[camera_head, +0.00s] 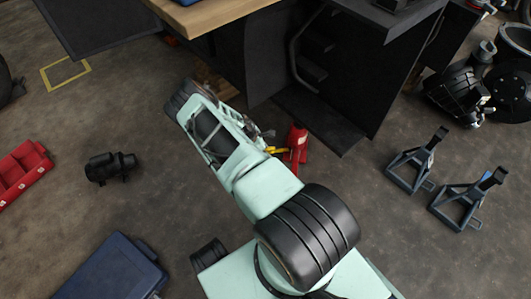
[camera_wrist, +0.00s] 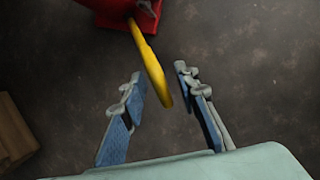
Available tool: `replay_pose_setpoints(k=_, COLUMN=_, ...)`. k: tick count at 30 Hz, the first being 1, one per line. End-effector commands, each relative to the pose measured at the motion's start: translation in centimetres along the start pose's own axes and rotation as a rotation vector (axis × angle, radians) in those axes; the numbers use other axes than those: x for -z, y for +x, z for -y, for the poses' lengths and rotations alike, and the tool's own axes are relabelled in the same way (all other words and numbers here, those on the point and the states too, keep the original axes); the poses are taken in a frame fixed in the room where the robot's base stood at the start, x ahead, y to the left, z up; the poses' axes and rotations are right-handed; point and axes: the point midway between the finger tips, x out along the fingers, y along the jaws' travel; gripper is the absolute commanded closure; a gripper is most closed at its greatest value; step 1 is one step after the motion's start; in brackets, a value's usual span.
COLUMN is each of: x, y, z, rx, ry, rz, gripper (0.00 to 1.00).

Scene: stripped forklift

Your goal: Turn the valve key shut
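The valve key looks to be the yellow bar (camera_wrist: 147,56) that sticks out from the red jack (camera_wrist: 112,10) at the top of the wrist view. In the head view the yellow bar (camera_head: 277,151) points left from the red jack (camera_head: 298,139), which stands on the floor. My gripper (camera_wrist: 159,76) is open, with blue-padded fingers on either side of the bar. The bar's free end lies between the fingers in the picture, with gaps on both sides. Contact and height difference cannot be told. In the head view my arm partly hides the gripper.
The dark forklift body (camera_head: 340,70) stands right behind the jack. Wooden blocks (camera_wrist: 12,130) lie at the left of the wrist view. Two jack stands (camera_head: 415,163) are on the right. A black motor part (camera_head: 110,167), a red bin (camera_head: 22,170) and a blue case (camera_head: 110,270) lie left.

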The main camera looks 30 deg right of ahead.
Motion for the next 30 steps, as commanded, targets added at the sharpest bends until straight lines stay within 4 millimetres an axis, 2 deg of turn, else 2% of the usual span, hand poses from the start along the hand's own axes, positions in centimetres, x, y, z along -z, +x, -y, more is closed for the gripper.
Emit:
replay_pose_setpoints(k=8, x=-0.03, y=0.15, z=0.03, rx=0.001, ry=0.000, rz=0.000, gripper=0.71)
replay_pose_setpoints(k=16, x=-0.01, y=0.14, z=0.03, rx=0.001, ry=0.000, rz=0.000, gripper=1.00)
replay_pose_setpoints(k=30, x=-0.06, y=0.04, z=0.15, rx=-0.019, ry=0.050, rz=-0.013, gripper=1.00)
